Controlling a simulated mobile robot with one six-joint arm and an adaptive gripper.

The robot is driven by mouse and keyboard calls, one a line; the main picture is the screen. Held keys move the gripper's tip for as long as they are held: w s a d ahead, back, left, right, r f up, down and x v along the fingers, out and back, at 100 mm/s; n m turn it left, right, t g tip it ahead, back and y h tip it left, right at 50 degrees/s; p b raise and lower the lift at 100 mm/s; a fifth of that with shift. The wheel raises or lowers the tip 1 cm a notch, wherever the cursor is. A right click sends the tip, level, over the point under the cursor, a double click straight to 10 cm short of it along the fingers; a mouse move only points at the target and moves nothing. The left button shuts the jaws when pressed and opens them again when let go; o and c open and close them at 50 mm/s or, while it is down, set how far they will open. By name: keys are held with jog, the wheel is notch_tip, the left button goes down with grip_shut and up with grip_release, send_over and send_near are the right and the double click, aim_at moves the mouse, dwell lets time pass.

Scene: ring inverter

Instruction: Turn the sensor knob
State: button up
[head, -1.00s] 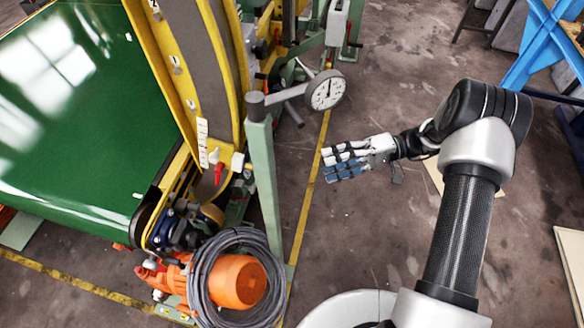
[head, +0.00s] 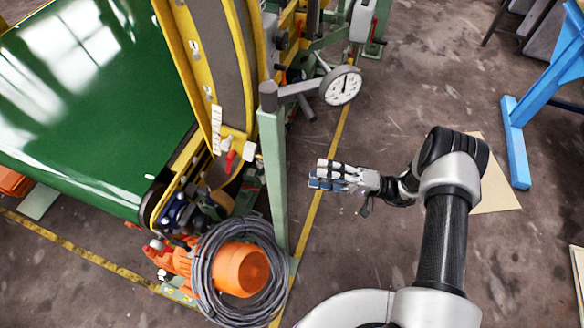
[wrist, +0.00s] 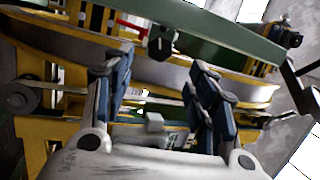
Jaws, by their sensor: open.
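My gripper (head: 316,175) is open and empty, in the air to the right of the green post (head: 274,185). In the wrist view my gripper (wrist: 160,72) has its two dark-blue fingers spread, with nothing between them. A small black knob-like part (wrist: 160,43) shows above the gap between the fingers, apart from them, near a red lever (wrist: 130,28). The red lever also shows in the head view (head: 230,161), left of the post. I cannot tell for sure which part is the sensor knob.
An orange motor (head: 240,269) with coiled cable (head: 205,262) sits at the post's foot. A green belt (head: 85,110) fills the left.

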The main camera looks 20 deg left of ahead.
jog(key=b+x, duration=0.1)
jog(key=x, duration=0.7)
jog(key=shift+a, duration=0.4)
jog(key=shift+r, duration=0.1)
jog(key=shift+c, duration=0.5)
jog(key=c, duration=1)
jog(key=shift+m+y, duration=0.4)
jog(key=shift+m, duration=1.1)
